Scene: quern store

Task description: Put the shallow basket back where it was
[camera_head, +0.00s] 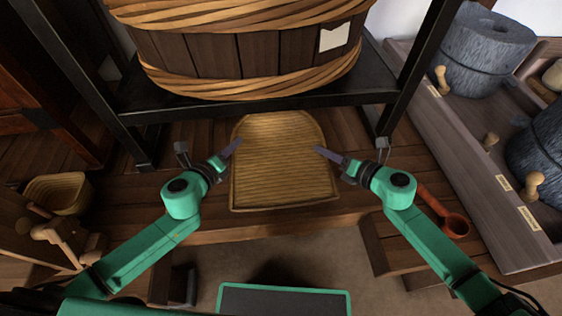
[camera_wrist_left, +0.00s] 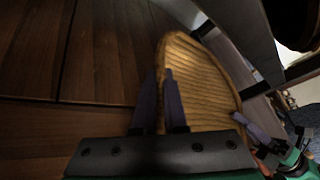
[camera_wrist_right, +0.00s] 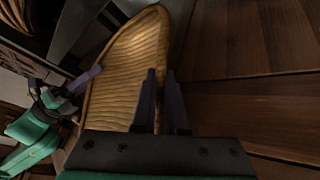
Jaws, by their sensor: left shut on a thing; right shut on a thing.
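The shallow basket (camera_head: 275,165) is a flat woven tan tray with a rounded far end. It lies on or just above the wooden platform, below the large banded tub. My left gripper (camera_head: 232,148) is shut on its left rim; the left wrist view shows the basket (camera_wrist_left: 200,85) with that rim between the fingers (camera_wrist_left: 160,100). My right gripper (camera_head: 322,152) is shut on its right rim; the right wrist view shows the basket (camera_wrist_right: 125,70) and the fingers (camera_wrist_right: 162,100). Whether the basket touches the boards is hard to tell.
The wooden tub (camera_head: 240,50) stands on a black metal frame (camera_head: 270,104) just behind the basket. Stone querns (camera_head: 478,50) sit in a wooden trough (camera_head: 455,150) at right. A small basket (camera_head: 58,192) is at left, a reddish ladle (camera_head: 455,224) at right.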

